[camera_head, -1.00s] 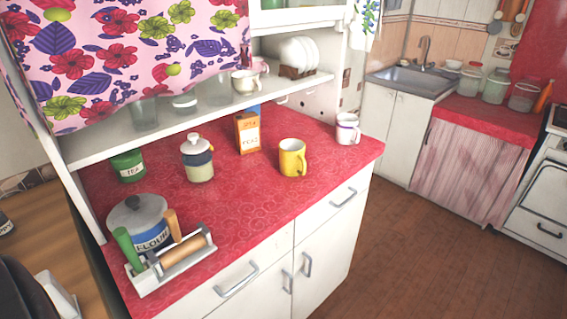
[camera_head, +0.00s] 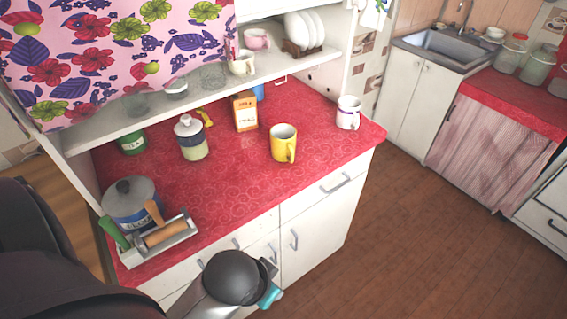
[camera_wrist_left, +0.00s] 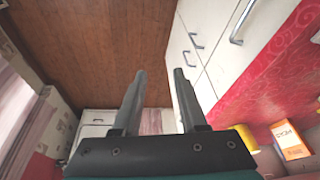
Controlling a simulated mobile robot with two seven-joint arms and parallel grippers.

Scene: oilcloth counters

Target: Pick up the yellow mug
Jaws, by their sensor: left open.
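The yellow mug (camera_head: 283,145) stands upright on the red counter (camera_head: 240,185), near its front edge, with its handle towards the front right. It shows partly at the lower right of the left wrist view (camera_wrist_left: 246,138), cut off by my gripper body. My left gripper (camera_wrist_left: 160,80) is open and empty, with its two fingers apart over the floor in front of the cabinet doors. It is well away from the mug. In the head view my left arm (camera_head: 235,278) crosses the bottom, and its fingertips cannot be made out. My right gripper is not in view.
A white mug (camera_head: 348,113) stands right of the yellow mug. An orange-and-white box (camera_head: 245,112) and a lidded jar (camera_head: 191,140) stand behind and left. A flour canister (camera_head: 131,203) and a rolling-pin tray (camera_head: 160,245) sit at left. The shelf (camera_head: 270,73) overhangs the back.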

